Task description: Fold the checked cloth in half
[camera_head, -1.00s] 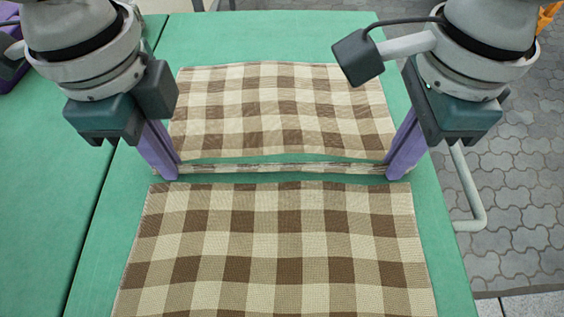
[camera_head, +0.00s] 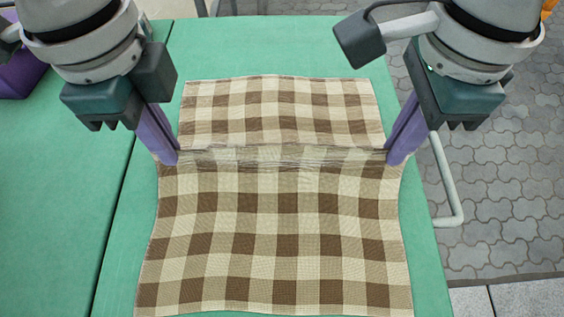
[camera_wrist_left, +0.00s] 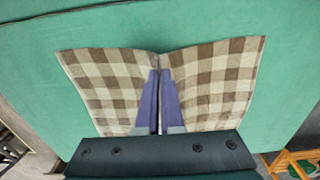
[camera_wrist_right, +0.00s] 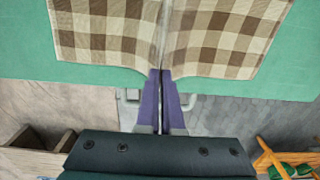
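The brown and cream checked cloth (camera_head: 275,215) lies on the green table, with a narrow raised fold line across its middle. A shorter part (camera_head: 280,105) spreads beyond this line and a longer part spreads on the near side. My left gripper (camera_head: 170,160) is shut on the left end of the fold line; the left wrist view shows its purple fingers (camera_wrist_left: 159,75) close together at the crease. My right gripper (camera_head: 392,158) is shut on the right end, and the right wrist view shows its fingers (camera_wrist_right: 161,75) at the crease. The cloth between the fingertips is mostly hidden.
The green table top (camera_head: 60,200) has free room left of the cloth, with a seam running along it. The right table edge is close to the cloth, with a pale rail (camera_head: 452,190) beside it. A purple box (camera_head: 22,75) stands at the far left.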

